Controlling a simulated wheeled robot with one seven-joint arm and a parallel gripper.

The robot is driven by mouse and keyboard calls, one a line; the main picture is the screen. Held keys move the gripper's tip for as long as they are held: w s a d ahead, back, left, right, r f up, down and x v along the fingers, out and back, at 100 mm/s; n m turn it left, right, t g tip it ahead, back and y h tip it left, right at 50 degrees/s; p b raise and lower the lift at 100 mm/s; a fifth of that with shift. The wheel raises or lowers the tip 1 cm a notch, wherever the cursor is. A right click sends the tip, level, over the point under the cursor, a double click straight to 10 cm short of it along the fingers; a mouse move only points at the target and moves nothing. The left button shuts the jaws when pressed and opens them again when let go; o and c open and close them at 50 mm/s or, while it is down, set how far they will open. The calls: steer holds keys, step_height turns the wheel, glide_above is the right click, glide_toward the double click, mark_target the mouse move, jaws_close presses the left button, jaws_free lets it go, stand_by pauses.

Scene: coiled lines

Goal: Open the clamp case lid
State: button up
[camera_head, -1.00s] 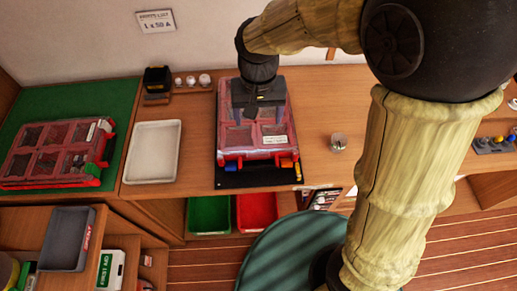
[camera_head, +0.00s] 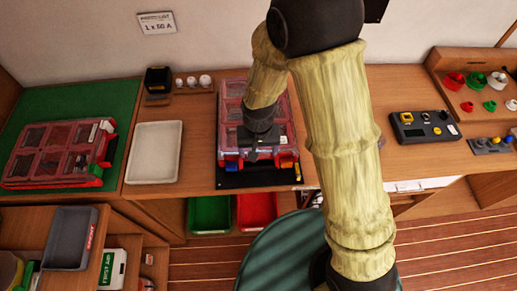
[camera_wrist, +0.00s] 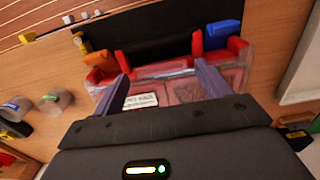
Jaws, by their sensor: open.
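A case with a red frame and clear compartment lid (camera_head: 231,88) lies shut on a black mat (camera_head: 240,179) on the middle of the bench. Its front edge has red latches and a blue piece, seen in the wrist view as a red latch (camera_wrist: 197,45) and a blue block (camera_wrist: 224,35). My gripper (camera_head: 258,152) is open above the case's front edge, fingers pointing down. In the wrist view my gripper (camera_wrist: 160,63) has a finger on each side of the lid's front strip. I cannot tell whether the fingers touch it. A white label (camera_wrist: 141,100) lies between them.
A second red case (camera_head: 52,153) lies on a green mat (camera_head: 95,98) at left. A white tray (camera_head: 153,151) stands between the two cases. A black device (camera_head: 423,126) is right of my arm. Small jars (camera_wrist: 55,102) show beside the case in the wrist view.

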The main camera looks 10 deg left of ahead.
steer(key=shift+f, duration=0.35)
